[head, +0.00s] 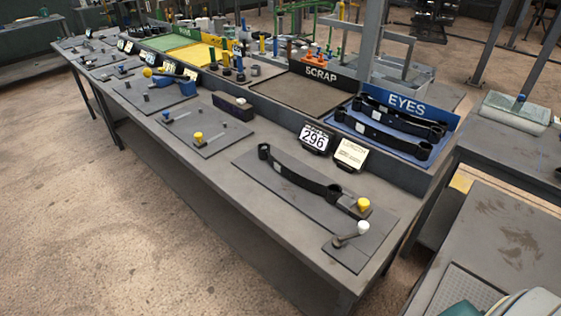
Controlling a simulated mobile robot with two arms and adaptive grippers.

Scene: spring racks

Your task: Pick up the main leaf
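A long black leaf (296,176) with a rounded eye at each end and a small pale label lies on a grey plate (262,170) near the right end of the long bench. A yellow knob (363,204) stands by its right end. More black leaves of similar shape (393,139) lie in the blue tray (357,133) marked EYES behind it. I cannot tell from markings which one is the main leaf. Neither of my grippers is in view.
A white-knobbed lever (350,236) sits at the bench's front right corner. A "296" display (315,138) and a second sign (351,154) stand behind the plate. The SCRAP tray (303,92) looks empty. Floor (90,220) in front of the bench is clear.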

